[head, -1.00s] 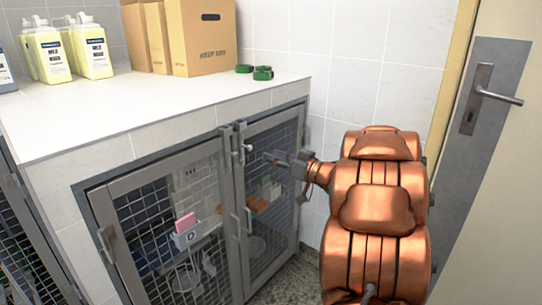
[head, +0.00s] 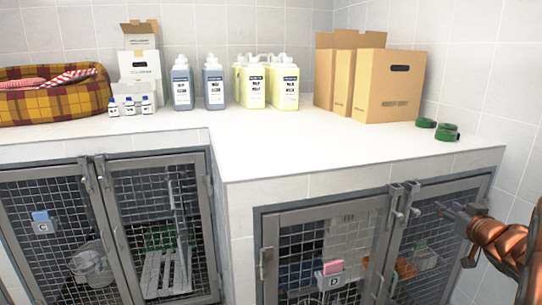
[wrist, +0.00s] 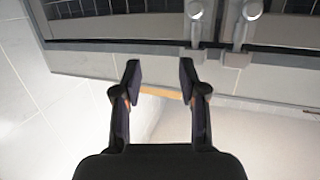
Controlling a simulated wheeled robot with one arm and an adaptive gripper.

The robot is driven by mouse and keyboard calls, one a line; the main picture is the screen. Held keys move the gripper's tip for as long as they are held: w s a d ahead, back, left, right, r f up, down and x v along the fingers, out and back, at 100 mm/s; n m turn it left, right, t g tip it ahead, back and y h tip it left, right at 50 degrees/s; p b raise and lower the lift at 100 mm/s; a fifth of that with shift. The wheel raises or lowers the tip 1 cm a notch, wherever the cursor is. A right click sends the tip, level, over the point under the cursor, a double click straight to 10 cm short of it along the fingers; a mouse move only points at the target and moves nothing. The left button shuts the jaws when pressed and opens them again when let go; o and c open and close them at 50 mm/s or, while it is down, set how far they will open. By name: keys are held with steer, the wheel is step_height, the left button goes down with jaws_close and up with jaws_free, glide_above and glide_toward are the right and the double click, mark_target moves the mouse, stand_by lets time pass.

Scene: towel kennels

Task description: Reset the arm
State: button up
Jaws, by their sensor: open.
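My gripper (wrist: 160,80) is open in the wrist view, with its two dark fingers apart and nothing between them. In the head view my gripper (head: 447,210) is small and dark at the right, in front of the mesh door of the right-hand kennel (head: 436,235). My copper-coloured arm enters at the right edge. I cannot tell in the head view whether the gripper touches the door. The wrist view shows two metal door latches (wrist: 240,25) beyond the fingers, on the right.
A white counter (head: 260,150) runs above the kennels. It bears a plaid pet bed (head: 55,105), several bottles (head: 283,85), cardboard boxes (head: 390,90) and green rolls (head: 447,133). Another kennel (head: 160,220) with shut mesh doors is at the left. The counter's front middle is clear.

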steer(key=s+a+r+m+g+h+p, duration=0.2)
steer(key=s+a+r+g+h+p, duration=0.2)
steer(key=s+r+g+p, duration=0.3)
steer(key=s+a+r+n+g+y+p, duration=0.1)
steer(key=s+a+g+p, duration=0.4)
steer(key=s+a, duration=0.9)
steer(key=s+a+r+n+g+y+p, duration=0.1)
steer(key=s+a+g+y+p, duration=0.3)
steer(key=s+a+p, duration=0.5)
steer(key=s+a+n+g, duration=0.1)
steer(key=s+a, duration=0.4)
steer(key=s, duration=0.4)
steer(key=shift+s+g, duration=0.2)
steer(key=shift+g, duration=0.2)
